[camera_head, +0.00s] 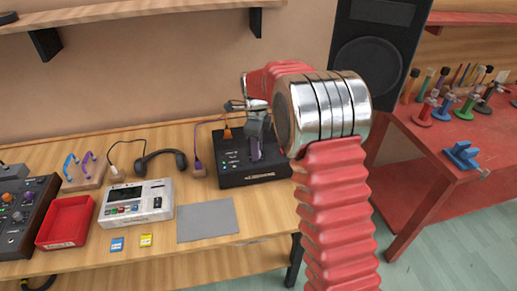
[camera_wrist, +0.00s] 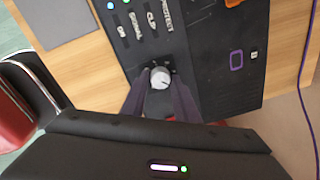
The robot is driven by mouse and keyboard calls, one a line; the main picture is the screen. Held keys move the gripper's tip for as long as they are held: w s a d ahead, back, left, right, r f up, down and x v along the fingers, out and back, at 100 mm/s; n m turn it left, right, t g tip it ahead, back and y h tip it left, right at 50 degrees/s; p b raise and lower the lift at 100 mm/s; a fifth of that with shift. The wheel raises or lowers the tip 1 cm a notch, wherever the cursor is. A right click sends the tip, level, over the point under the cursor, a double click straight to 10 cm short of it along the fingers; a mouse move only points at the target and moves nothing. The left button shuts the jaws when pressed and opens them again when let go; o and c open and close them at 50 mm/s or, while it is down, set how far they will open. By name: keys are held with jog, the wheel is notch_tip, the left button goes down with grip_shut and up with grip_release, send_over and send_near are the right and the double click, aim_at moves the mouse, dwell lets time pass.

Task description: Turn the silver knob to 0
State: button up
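The silver knob (camera_wrist: 160,77) sits on the black box (camera_wrist: 215,50), near the box's edge closest to my gripper in the wrist view. A small dark pointer mark shows on the knob, but the scale around it is too small to read. My gripper (camera_wrist: 160,88) is open, with one dark finger on each side of the knob and a narrow gap to it. In the head view my gripper (camera_head: 255,152) reaches down over the black box (camera_head: 255,179) on the wooden table, and the knob is hidden behind the fingers.
A grey mat (camera_head: 208,220), a white device (camera_head: 136,205) and a red tray (camera_head: 66,222) lie to the left. A black speaker (camera_head: 372,62) stands behind my arm.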

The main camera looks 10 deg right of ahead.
jog(key=c, duration=0.6)
jog(key=shift+d, duration=0.25)
jog(key=shift+a, duration=0.1)
